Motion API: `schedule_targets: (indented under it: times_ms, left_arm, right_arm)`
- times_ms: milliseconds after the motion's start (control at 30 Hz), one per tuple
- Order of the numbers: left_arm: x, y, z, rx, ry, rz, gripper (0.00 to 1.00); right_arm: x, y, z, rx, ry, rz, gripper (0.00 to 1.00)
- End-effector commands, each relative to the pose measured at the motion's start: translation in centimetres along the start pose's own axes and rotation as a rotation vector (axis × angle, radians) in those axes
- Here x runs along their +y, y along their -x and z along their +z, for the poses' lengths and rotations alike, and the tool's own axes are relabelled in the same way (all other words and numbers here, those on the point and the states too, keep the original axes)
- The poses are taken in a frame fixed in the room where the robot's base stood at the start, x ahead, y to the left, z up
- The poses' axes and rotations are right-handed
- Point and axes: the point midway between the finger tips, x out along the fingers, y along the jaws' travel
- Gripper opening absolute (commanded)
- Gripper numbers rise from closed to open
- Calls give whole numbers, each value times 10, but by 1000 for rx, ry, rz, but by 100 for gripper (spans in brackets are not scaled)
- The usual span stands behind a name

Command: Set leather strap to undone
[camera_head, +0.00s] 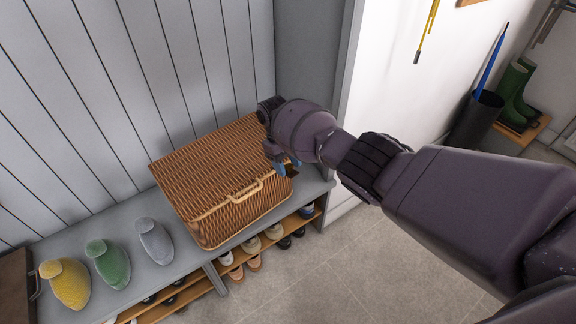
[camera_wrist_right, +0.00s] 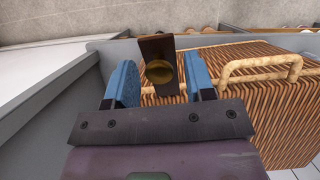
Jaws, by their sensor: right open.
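A closed wicker basket (camera_head: 205,165) with a looped handle (camera_head: 232,196) sits on the grey bench. The dark brown leather strap (camera_wrist_right: 157,48) with a round brass stud (camera_wrist_right: 159,72) is at the basket's side. Only a small dark part of the strap (camera_head: 292,170) shows in the head view, beside my gripper. My right gripper (camera_wrist_right: 160,66) is open, its blue fingers on either side of the strap with gaps visible. It also shows in the head view (camera_head: 283,163), at the basket's right end. I cannot tell whether the strap is fastened. My left gripper is not in view.
Yellow (camera_head: 66,284), green (camera_head: 108,264) and grey (camera_head: 155,241) rounded objects stand left on the bench (camera_head: 190,252). Shoes sit on shelves below. A panelled wall is behind the basket, a white wall at right. Floor in front is clear.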

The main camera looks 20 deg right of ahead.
Motion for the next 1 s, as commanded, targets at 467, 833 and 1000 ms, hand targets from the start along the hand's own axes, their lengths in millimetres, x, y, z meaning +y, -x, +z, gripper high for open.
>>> schedule_targets:
  times_ms: [467,833,1000]
  left_arm:
    - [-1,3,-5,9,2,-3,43]
    - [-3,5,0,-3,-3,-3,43]
    - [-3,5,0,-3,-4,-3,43]
  right_arm:
    - [-1,82,0,3,1,1,49]
    - [-1,101,0,0,1,0,49]
    - [-1,101,0,1,1,0,49]
